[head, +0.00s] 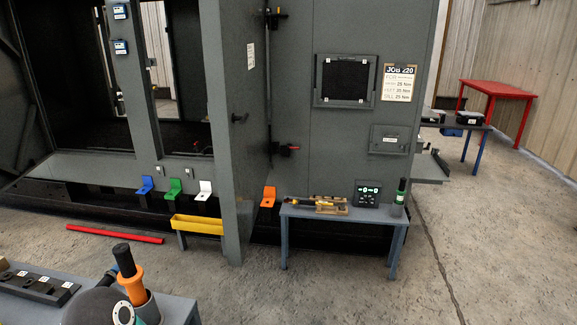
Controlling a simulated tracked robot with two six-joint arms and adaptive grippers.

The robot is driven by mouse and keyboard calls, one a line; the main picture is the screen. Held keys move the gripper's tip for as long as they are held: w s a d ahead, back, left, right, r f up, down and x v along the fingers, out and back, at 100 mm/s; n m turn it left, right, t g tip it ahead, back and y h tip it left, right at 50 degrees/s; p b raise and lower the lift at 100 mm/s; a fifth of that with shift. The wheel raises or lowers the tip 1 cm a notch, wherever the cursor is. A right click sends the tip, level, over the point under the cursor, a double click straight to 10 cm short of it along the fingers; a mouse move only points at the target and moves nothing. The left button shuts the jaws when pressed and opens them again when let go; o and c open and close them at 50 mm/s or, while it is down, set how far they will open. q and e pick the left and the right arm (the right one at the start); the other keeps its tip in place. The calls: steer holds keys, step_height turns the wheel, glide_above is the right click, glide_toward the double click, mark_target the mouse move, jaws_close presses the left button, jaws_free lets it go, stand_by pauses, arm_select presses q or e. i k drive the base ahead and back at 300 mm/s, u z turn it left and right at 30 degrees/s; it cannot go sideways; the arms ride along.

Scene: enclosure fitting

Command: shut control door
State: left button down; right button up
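Neither of my grippers is in view.
A small grey bench (300,212) with tools stands right of the door. A red bar (115,234) lies on the floor. A nearer bench (175,308) fills the lower left. Floor at lower centre is clear.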

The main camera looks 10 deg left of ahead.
mark_target(233, 31)
steer(key=z, duration=0.25)
steer(key=i, duration=1.9)
steer(key=u, duration=0.85)
